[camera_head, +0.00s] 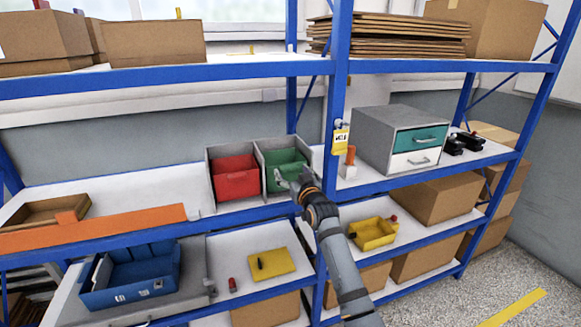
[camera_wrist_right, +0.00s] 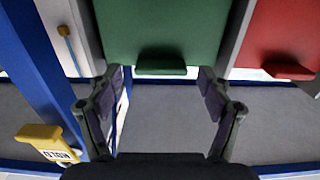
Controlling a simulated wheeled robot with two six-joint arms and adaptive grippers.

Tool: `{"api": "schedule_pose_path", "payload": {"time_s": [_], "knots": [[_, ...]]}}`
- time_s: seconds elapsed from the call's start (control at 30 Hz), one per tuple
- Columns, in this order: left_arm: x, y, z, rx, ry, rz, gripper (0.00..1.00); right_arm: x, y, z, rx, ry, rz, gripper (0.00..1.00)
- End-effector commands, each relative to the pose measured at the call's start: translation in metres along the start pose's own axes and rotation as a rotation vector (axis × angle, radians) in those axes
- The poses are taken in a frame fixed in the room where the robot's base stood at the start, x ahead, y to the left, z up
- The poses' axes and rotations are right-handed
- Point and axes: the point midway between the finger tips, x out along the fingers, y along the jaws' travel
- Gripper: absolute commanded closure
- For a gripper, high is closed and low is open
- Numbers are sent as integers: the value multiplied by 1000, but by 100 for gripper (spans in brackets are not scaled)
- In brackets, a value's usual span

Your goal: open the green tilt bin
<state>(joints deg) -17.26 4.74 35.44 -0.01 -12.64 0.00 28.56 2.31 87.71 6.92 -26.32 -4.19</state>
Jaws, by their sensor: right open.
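The green tilt bin (camera_head: 285,160) sits in a grey housing on the middle shelf, right of the red bin (camera_head: 235,180). My right gripper (camera_head: 283,181) is at its front, covering part of its lower face. In the right wrist view the green front (camera_wrist_right: 160,30) fills the upper middle, with a green lip handle (camera_wrist_right: 161,68) at its lower edge. My right gripper (camera_wrist_right: 160,84) is open there, one finger on each side of the lip, with gaps visible between fingers and lip. The bin looks shut. My left gripper is not in view.
A blue shelf post (camera_head: 338,90) with a yellow tag (camera_head: 340,140) stands just right of the bins. A grey drawer cabinet (camera_head: 390,140) is farther right.

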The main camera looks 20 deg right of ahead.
Motion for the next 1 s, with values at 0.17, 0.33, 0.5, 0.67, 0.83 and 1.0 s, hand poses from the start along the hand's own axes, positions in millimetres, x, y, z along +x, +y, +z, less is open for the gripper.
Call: {"api": "schedule_pose_path", "payload": {"time_s": [0.17, 0.33, 0.5, 0.67, 0.83, 1.0], "knots": [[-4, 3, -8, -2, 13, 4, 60, 17, 0, 0, 1, -1, 0, 21], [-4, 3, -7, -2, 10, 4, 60, 20, 0, 1, 1, -1, 0, 21], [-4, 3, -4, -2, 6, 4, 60, 20, 0, 1, 1, -1, 0, 25], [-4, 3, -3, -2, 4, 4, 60, 20, 0, 1, 1, -1, 0, 47], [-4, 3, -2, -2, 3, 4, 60, 20, 0, 1, 1, -1, 0, 70], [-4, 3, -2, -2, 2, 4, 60, 19, 0, 1, 1, -1, 0, 93]]}}
